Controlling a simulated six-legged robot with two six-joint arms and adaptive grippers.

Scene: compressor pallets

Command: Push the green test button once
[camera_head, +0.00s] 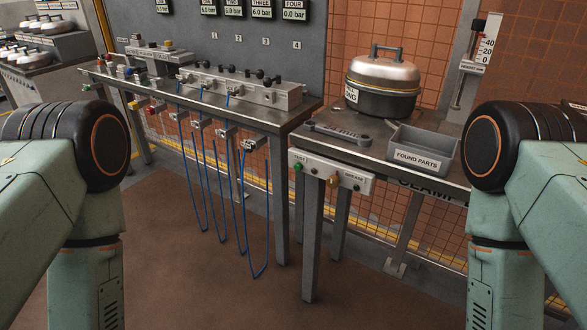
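The green test button (299,167) is at the left end of a pale control panel (331,173) on the front edge of the right-hand table. The word TEST is printed by it. A yellowish knob or button (333,181) and another control near the word RELEASE (354,176) sit further right on the panel. Parts of my two arms fill the left and right sides of the view, well apart from the panel. Neither gripper shows in the view.
The table (379,153) carries a lidded metal pot (383,83), a grey FOUND PARTS tray (422,146) and a wrench-like tool (337,132). A workbench with a valve manifold (240,87) and hanging blue hoses (243,215) stands left. Open brown floor (215,295) lies in front.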

